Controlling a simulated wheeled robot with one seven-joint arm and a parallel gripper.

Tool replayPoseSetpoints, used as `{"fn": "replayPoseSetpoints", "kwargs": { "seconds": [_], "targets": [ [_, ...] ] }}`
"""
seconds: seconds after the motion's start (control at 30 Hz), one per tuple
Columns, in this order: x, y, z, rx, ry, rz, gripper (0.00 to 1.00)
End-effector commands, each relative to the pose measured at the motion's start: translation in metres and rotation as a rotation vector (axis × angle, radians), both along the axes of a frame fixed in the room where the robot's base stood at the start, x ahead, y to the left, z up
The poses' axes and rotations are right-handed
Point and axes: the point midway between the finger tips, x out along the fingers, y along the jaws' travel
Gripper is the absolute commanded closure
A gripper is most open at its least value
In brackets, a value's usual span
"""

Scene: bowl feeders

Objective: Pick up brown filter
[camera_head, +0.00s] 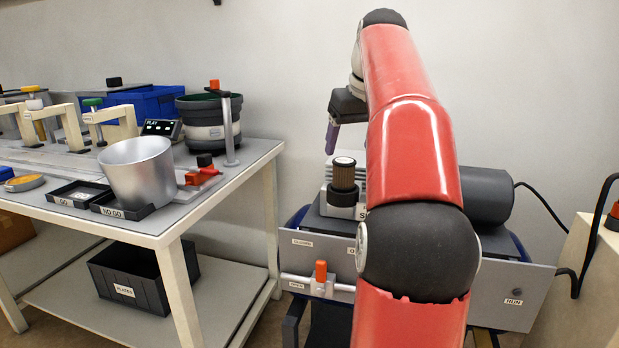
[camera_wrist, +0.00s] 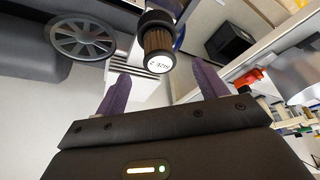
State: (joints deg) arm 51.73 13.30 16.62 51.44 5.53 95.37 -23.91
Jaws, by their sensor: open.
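The brown filter (camera_head: 344,174) stands upright on top of the grey machine, just left of my red arm in the head view. It has ribbed brown sides and a dark base. In the wrist view the filter (camera_wrist: 158,45) shows its pale, labelled end cap and lies beyond the fingertips, between their lines. My gripper (camera_wrist: 157,88) is open, with two purple fingers apart and nothing between them. In the head view my gripper (camera_head: 331,138) hangs above and slightly left of the filter, apart from it. My arm hides part of the machine.
The machine (camera_head: 320,245) has a front panel with an orange-handled lever (camera_head: 320,271) and a dark motor cylinder (camera_head: 487,195) at right. A workbench (camera_head: 225,185) at left carries a silver bucket (camera_head: 138,172) and a dark bowl feeder (camera_head: 208,120). Open air surrounds the filter's top.

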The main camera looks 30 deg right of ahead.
Motion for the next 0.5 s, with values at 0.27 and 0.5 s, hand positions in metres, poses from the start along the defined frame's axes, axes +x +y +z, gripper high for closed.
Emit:
{"fn": "replayPoseSetpoints", "kwargs": {
  "seconds": [0.27,0.5],
  "targets": [
    [0.008,-0.007,-0.023,0.004,-0.001,-0.002,0.28],
    [0.021,-0.009,-0.054,0.004,-0.001,-0.003,0.28]
  ]
}}
